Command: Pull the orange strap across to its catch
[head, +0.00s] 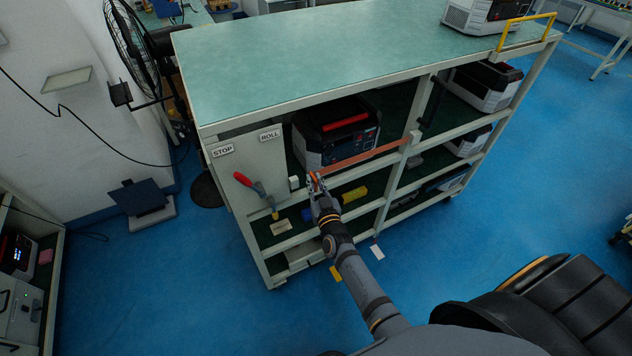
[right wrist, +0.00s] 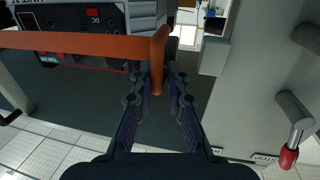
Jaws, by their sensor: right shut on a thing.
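My right gripper (head: 315,182) is shut on the strap's left end. In the right wrist view the gripper (right wrist: 168,82) pinches the folded end of the strap (right wrist: 80,45). A small pale block (head: 294,182), which looks like the catch, sits on the left end post, just left of the gripper and apart from it. It seems to show as a grey block (right wrist: 213,56) in the right wrist view. My left gripper is not in view.
A red-handled lever (head: 252,190) is on the rack's left end panel, under the STOP (head: 223,150) and ROLL (head: 270,135) labels. A yellow item (head: 354,194) lies on the shelf below. A fan (head: 135,45) stands behind left. Blue floor in front is open.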

